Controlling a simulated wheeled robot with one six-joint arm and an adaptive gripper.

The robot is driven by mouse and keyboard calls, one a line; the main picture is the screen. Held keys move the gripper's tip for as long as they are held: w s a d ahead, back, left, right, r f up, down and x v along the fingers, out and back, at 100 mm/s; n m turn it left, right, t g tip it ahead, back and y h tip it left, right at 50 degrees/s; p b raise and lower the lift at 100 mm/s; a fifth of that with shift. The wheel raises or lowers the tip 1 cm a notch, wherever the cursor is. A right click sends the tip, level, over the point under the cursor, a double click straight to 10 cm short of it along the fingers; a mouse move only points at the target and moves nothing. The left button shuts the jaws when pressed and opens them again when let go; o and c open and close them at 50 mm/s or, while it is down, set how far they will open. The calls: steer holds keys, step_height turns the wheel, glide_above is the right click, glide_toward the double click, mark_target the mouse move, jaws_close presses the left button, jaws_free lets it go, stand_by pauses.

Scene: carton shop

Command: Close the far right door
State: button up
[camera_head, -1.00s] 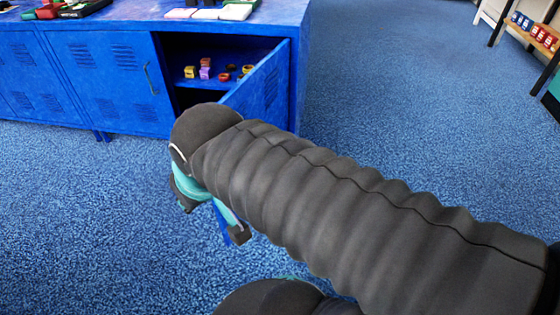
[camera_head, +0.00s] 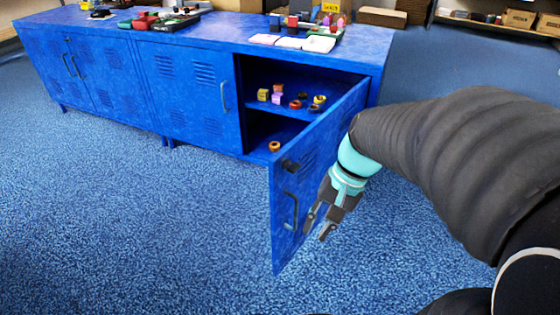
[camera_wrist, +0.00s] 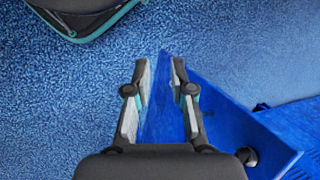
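The far right door (camera_head: 298,180) of the blue cabinet (camera_head: 205,32) stands wide open, swung out toward me, with a dark handle (camera_head: 291,210) near its free edge. My gripper (camera_head: 320,226) points down just right of the door in the head view, close to its lower edge. In the wrist view my gripper (camera_wrist: 160,65) has its two fingers apart with nothing held. The blue door (camera_wrist: 235,130) shows there between and right of the fingers. I cannot tell whether they touch it.
Small coloured items (camera_head: 290,97) sit on the open compartment's shelf, and an orange ring (camera_head: 274,146) lies lower down. The neighbouring door (camera_head: 190,95) is shut. Trays and boxes stand on the cabinet top. Blue floor in front is clear.

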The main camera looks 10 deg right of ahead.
steer(key=w+d+f+m+t+y+p, duration=0.1)
steer(key=w+d+f+m+t+y, duration=0.2)
steer(key=w+d+f+m+y, duration=0.25)
steer(key=w+d+f+m+t+y+p, duration=0.1)
steer(key=w+d+f+m+t+y, duration=0.2)
steer(key=d+m+y, duration=0.5)
steer(key=shift+m+g, duration=0.3)
steer(key=shift+m, duration=0.35)
steer(key=x, duration=1)
steer(key=f+x, duration=0.1)
steer(key=x, duration=0.4)
steer(key=shift+w, duration=0.15)
jaws_close()
